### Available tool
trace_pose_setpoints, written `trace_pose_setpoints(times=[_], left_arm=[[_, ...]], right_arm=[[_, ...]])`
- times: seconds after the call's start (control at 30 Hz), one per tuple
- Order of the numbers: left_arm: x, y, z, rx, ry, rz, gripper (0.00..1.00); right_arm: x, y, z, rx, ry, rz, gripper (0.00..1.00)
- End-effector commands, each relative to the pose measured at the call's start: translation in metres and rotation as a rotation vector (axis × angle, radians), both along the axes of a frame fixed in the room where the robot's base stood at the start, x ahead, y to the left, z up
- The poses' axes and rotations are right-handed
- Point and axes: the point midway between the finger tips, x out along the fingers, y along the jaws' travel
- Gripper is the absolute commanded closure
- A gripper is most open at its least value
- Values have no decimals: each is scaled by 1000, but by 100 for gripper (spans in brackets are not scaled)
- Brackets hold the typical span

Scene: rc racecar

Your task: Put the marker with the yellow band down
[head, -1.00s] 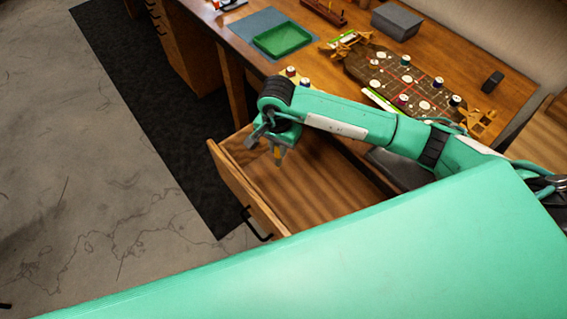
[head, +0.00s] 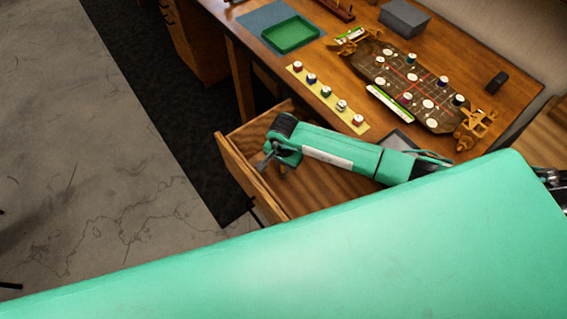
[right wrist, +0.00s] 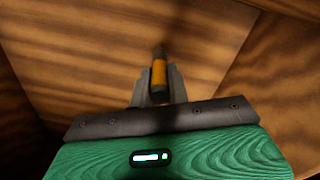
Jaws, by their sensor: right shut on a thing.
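The marker with the yellow band (right wrist: 159,74) is dark at its far end and shows between the fingertips in the right wrist view. My right gripper (right wrist: 158,86) is shut on it. In the head view my right gripper (head: 276,163) is inside the open wooden drawer (head: 233,166), near its front. The marker is mostly hidden there by the gripper. I cannot tell whether the marker touches the drawer floor. My left gripper is not in view.
The desk (head: 345,60) above holds a green tray (head: 291,35), a yellow strip with several capped pieces (head: 327,96), a dark board with round pieces (head: 415,85) and a grey box (head: 404,18). Much of the drawer floor looks clear.

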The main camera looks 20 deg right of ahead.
Motion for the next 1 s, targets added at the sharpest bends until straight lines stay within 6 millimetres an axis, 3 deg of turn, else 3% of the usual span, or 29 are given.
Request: trace_pose_setpoints(times=[0.23, 0.27, 0.37, 0.77, 1.0], left_arm=[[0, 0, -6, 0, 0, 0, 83], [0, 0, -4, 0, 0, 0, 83], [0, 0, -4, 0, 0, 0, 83], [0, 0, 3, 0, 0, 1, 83], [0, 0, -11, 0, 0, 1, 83]], right_arm=[[1, -1, -4, -1, -1, -1, 100], [1, -1, -3, -1, -1, -1, 79], [0, 0, -2, -1, -1, -1, 61], [0, 0, 3, 1, 1, -1, 61], [3, -1, 44, 0, -6, 2, 61]])
